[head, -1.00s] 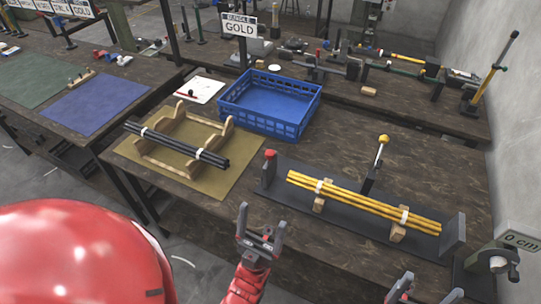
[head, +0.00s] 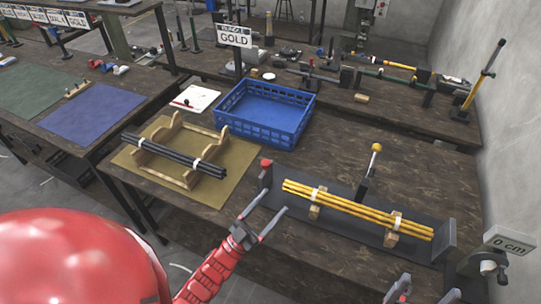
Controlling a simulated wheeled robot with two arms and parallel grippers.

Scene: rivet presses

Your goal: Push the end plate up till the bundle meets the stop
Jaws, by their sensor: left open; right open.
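The bundle of gold rods (head: 355,207), tied with two white bands, lies on two wooden blocks over a dark base (head: 335,222). The upright dark end plate (head: 444,241) stands at its right end; whether they touch I cannot tell. A red-topped post (head: 265,173), apparently the stop, stands at the left, with a small gap to the rods. My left gripper (head: 272,205) is open and empty at the table's front edge, its fingers pointing toward the base just in front of the post. My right gripper (head: 400,290) is open at the bottom edge, partly cut off, in front of the bundle.
A yellow-knobbed lever (head: 371,165) rises behind the bundle. A crank with a "0 cm" sign (head: 508,241) is at the right. A blue crate (head: 265,115) stands behind. Black rods (head: 180,155) lie on a wooden cradle (head: 185,128) at the left.

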